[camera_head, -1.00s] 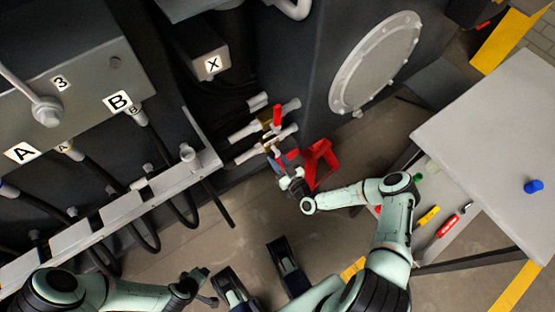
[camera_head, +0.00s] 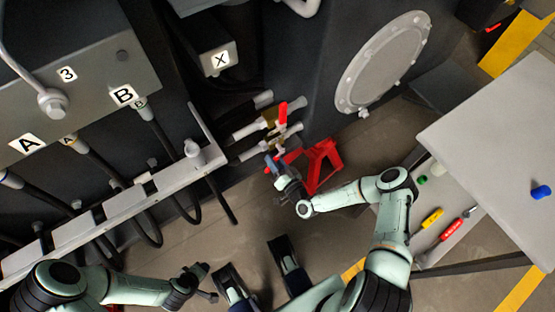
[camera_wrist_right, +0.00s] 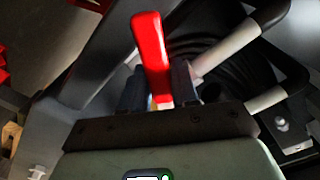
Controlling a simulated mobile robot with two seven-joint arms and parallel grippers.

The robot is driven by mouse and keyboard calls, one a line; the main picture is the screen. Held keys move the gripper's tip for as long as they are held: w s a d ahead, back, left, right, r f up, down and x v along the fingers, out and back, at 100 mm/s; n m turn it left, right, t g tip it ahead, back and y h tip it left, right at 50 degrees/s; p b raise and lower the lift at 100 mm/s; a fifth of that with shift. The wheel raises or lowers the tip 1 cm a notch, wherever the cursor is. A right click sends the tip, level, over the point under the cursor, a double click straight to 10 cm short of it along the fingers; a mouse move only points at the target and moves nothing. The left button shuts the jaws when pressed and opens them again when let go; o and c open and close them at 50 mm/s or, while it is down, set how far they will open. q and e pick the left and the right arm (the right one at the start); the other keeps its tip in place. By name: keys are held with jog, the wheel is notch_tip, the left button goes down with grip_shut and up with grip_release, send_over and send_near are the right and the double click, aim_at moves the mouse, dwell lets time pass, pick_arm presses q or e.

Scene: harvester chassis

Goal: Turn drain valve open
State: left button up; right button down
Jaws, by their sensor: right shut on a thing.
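My right gripper (camera_head: 276,166) is at the valve group low on the chassis side. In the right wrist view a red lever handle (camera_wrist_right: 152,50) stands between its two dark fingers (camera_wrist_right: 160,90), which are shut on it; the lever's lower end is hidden. In the head view one red lever (camera_head: 283,114) stands up on the upper of two valves with pale pipe ends (camera_head: 250,131). The gripper partly covers the lower valve, so I cannot tell for sure which lever it holds. My left gripper (camera_head: 208,283) is low in the head view, apart from everything, its fingers spread and empty.
A red stand (camera_head: 322,163) is on the floor just right of my right gripper. A grey table (camera_head: 490,140) at right bears a blue object (camera_head: 540,191); a yellow tool (camera_head: 431,217) and a red tool (camera_head: 452,230) lie on a lower shelf. Hoses hang at left.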

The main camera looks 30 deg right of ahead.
jog(key=m, duration=0.1)
jog(key=a+r+m, duration=0.1)
jog(key=m, duration=0.1)
jog(key=shift+s+a, duration=0.1)
jog(key=m, duration=0.1)
jog(key=r+m, duration=0.1)
jog(key=shift+a+m, duration=0.3)
jog(key=shift+a, duration=0.05)
jog(key=m, duration=0.1)
jog(key=r+m, duration=0.1)
jog(key=shift+a+r+m, duration=0.1)
jog(key=shift+a+m, duration=0.1)
jog(key=shift+m, duration=0.1)
pick_arm(q)
jog(key=shift+s+d+r, duration=0.2)
jog(key=shift+s, duration=0.1)
pick_arm(e)
jog(key=shift+a+r+m, duration=0.1)
jog(key=shift+r+m, duration=0.25)
jog(key=shift+m, duration=0.4)
jog(key=shift+r+m, duration=0.35)
jog(key=shift+m, duration=0.4)
jog(key=c, duration=0.9)
grip_release()
jog(key=shift+c, duration=0.2)
